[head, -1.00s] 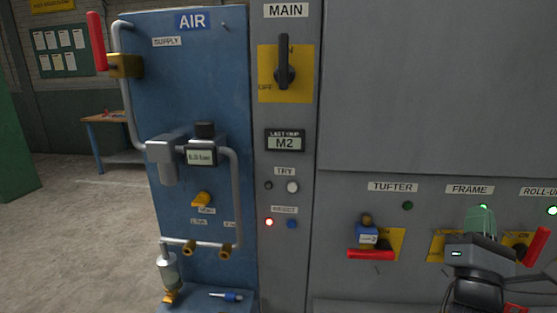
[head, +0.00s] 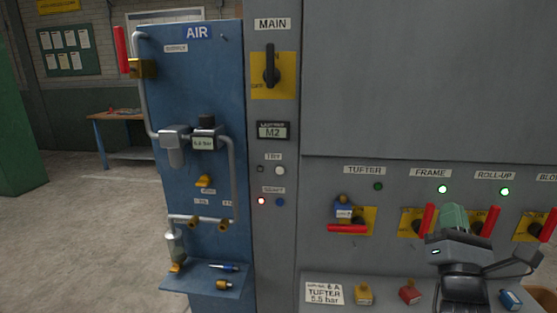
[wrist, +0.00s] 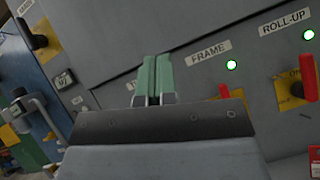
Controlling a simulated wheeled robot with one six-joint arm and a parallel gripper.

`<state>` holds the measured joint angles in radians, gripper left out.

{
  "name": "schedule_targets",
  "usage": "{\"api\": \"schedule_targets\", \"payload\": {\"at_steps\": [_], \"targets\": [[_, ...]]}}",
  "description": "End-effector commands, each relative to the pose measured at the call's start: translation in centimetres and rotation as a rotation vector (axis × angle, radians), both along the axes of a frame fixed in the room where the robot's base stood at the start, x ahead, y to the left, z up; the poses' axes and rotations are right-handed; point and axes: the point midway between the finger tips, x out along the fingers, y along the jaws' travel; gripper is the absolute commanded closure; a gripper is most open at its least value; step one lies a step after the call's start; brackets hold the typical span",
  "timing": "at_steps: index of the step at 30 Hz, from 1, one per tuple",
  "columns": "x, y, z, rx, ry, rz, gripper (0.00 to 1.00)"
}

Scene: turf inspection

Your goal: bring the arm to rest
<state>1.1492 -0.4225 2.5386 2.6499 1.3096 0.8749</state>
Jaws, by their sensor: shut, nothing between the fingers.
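My gripper (head: 453,215) is at the lower right of the head view, in front of the grey panel between the FRAME and ROLL-UP switches. It has green fingers, and in the wrist view its fingers (wrist: 152,78) are together with nothing between them. My arm stands folded below it. The gripper hides part of the panel behind it. I cannot tell whether it touches the panel, but it appears apart from it.
The grey panel carries the MAIN switch (head: 270,68) and the TUFTER handle (head: 347,229), which lies level with a padlock (head: 343,207) above it. The red FRAME handle (head: 428,219) stands upright. A shelf below holds a yellow padlock (head: 363,294) and a red padlock (head: 410,291). Open floor (head: 90,240) lies left.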

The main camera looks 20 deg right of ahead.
Motion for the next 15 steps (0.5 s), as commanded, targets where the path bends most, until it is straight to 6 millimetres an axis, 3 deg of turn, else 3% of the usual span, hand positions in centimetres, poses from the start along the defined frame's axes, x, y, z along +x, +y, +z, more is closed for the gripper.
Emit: {"api": "schedule_targets", "payload": {"at_steps": [8,11,15], "targets": [[5.6,5.8,-0.4,-0.174,0.251,0.194,1.00],[7.7,9.0,-1.1,-0.288,0.373,0.293,1.00],[10.1,15.3,-2.7,-0.544,0.573,0.474,1.00]]}}
